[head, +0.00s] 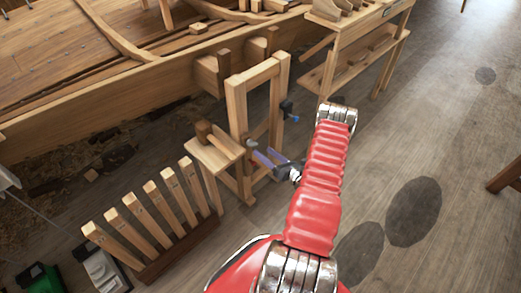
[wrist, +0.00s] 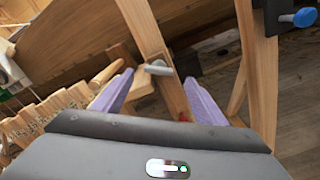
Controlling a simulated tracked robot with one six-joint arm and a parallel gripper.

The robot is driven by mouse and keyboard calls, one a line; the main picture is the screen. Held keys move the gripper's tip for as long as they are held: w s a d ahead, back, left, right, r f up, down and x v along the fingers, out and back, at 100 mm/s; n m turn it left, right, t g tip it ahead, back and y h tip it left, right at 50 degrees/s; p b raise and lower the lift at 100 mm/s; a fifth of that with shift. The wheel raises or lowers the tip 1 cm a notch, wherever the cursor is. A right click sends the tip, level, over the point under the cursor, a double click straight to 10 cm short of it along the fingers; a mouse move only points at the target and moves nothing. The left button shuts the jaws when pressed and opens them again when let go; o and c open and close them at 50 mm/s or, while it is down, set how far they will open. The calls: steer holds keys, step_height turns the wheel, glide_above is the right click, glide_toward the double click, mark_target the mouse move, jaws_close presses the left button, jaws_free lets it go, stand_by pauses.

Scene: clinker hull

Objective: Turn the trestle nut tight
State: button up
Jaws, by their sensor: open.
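The wooden trestle (head: 237,105) stands upright beside the hull. A grey nut with a rounded bar (wrist: 158,68) sits on a slanted wooden member of the trestle in the wrist view; I take it for the trestle nut. I cannot make it out surely in the head view. My gripper (wrist: 156,92) has two purple fingers, spread apart and empty, also seen low by the trestle in the head view (head: 268,157). In the wrist picture the nut appears between the fingertips, a little beyond them. Contact does not show. A small red mark (wrist: 184,116) lies below the nut.
A dark clamp with a blue knob (wrist: 300,17) is on the trestle's right post. A small stool with a mallet (head: 210,143) stands left of the trestle. A rack of wooden slats (head: 150,213) is nearer.

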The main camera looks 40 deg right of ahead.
steer(key=s, duration=0.8)
steer(key=shift+s+d, duration=0.1)
steer(key=shift+d, duration=0.05)
stand_by(0.4)
